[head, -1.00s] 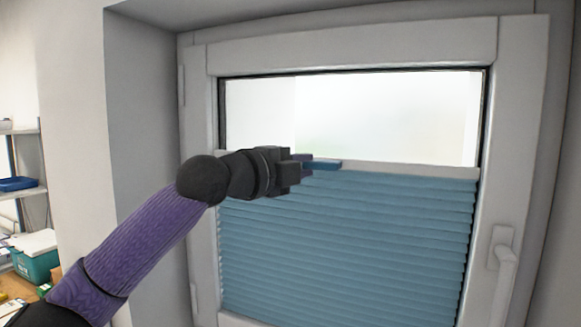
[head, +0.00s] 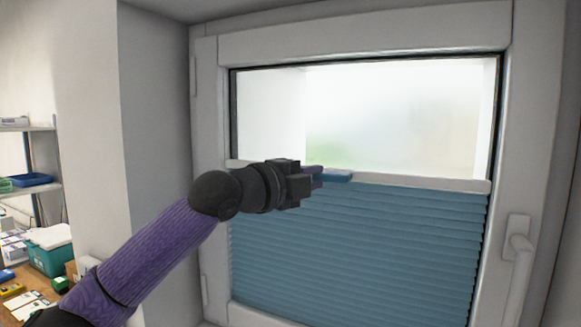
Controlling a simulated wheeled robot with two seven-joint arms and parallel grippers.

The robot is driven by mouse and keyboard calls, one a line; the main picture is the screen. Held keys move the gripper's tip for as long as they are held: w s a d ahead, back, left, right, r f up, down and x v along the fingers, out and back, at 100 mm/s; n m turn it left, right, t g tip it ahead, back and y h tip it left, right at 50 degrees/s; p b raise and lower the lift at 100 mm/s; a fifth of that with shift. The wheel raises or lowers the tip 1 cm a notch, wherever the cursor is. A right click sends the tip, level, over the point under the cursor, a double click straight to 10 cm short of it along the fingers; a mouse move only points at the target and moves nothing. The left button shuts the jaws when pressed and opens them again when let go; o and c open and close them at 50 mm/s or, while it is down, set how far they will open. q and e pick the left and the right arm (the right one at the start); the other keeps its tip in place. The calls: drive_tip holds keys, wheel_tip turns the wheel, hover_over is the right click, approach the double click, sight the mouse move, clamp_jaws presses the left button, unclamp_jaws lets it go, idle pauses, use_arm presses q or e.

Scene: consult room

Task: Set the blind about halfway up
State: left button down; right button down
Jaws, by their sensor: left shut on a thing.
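The blue pleated blind (head: 360,245) covers roughly the lower half of the window pane. Its pale top rail (head: 420,183) runs across the pane a little above mid-height, with clear glass (head: 380,120) above it. A small blue handle (head: 338,176) sticks out from the rail, left of its middle. My left gripper (head: 318,176) reaches in from the left and is shut on this handle; its fingertips are partly hidden by the gripper body. My right gripper is not in view.
The window frame (head: 365,30) is pale grey, with a window lever (head: 518,255) on its right side. A wall recess edge stands left of the window. Further left are a shelf with a blue tray (head: 30,180), a teal box (head: 50,255) and several small items.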

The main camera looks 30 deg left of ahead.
use_arm(q)
wheel_tip(320, 180, down, 9)
drive_tip(key=b, duration=0.3)
drive_tip(key=shift+a, duration=0.1)
